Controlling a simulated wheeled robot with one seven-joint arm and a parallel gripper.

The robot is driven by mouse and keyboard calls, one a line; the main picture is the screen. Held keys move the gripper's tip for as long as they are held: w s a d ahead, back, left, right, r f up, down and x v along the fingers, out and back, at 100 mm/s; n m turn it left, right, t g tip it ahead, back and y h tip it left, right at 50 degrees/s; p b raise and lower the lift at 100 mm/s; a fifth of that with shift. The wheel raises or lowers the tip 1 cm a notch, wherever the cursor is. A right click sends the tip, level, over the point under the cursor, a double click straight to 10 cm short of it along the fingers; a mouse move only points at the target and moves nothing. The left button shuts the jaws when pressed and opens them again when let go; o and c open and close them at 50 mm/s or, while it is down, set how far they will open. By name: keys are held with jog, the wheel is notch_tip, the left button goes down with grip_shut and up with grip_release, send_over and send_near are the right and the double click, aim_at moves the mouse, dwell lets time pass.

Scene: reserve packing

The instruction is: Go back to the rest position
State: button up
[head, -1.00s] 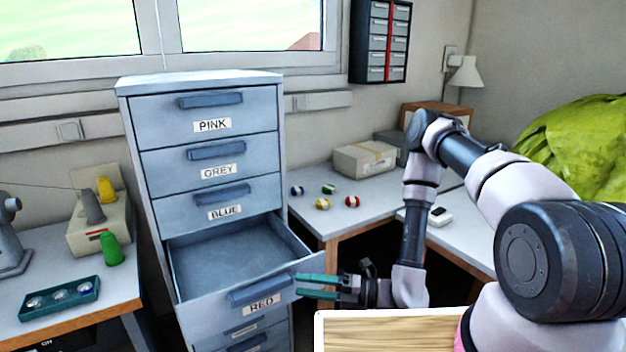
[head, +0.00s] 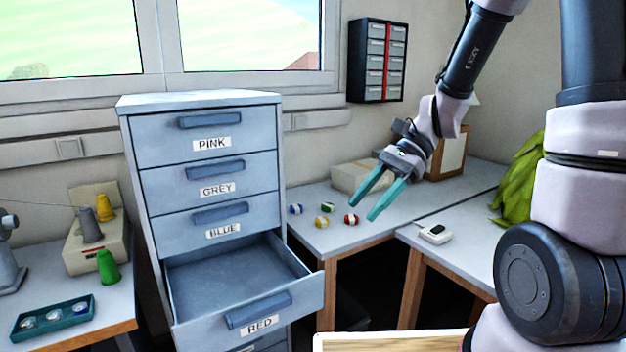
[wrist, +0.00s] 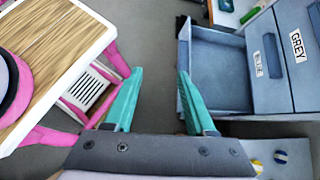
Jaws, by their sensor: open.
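My gripper (head: 384,194) is open and empty, with two teal fingers. In the head view it is raised to the right of the drawer cabinet (head: 203,102), in front of the back table. In the wrist view my gripper (wrist: 158,95) points down past the cabinet, with clear floor between its fingers. The red-labelled drawer (head: 290,306) is pulled open and looks empty inside. It also shows in the wrist view (wrist: 222,45). The pink, grey and blue drawers are shut.
Several striped small items, one of them red (head: 351,219), lie on the back table (head: 325,245). A wood-topped, pink-legged piece (wrist: 55,50) is at the left in the wrist view. A teal tray (head: 52,317) sits on the left table. A green bag (head: 520,185) is at the right.

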jog(key=s+d+r+n+t+h, duration=0.3)
jog(key=d+r+n+t+h, duration=0.3)
jog(key=d+r+t, duration=0.5)
notch_tip(320, 180, up, 6)
jog(key=d+n, duration=0.1)
jog(key=d, duration=0.2)
